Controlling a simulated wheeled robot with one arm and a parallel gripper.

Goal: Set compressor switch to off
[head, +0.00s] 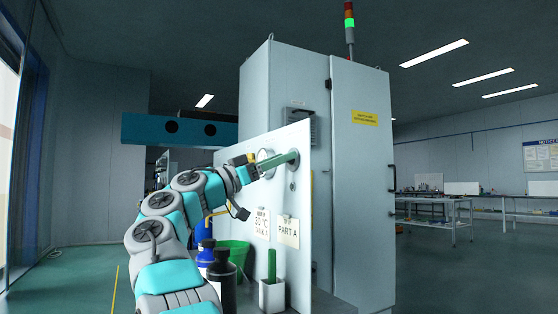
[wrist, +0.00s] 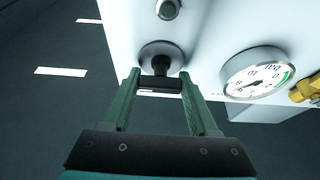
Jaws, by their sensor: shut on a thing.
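The compressor switch is a black rotary handle (wrist: 161,68) on a round grey base on the white panel. In the wrist view it sits between the two green fingers of my gripper (wrist: 160,78), with its dark bar spanning the gap. My gripper is shut on the handle. In the head view my gripper (head: 293,159) reaches the right part of the panel (head: 303,222) and hides the switch there. I cannot read any switch markings, so its setting cannot be told.
A round gauge (wrist: 254,74) and a yellow fitting (wrist: 306,89) are beside the switch. A second round fitting (wrist: 167,9) is also close. Signs hang lower on the panel. Bottles, a green bin (head: 233,252) and a white cup (head: 272,295) stand below. A grey cabinet (head: 360,190) is behind.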

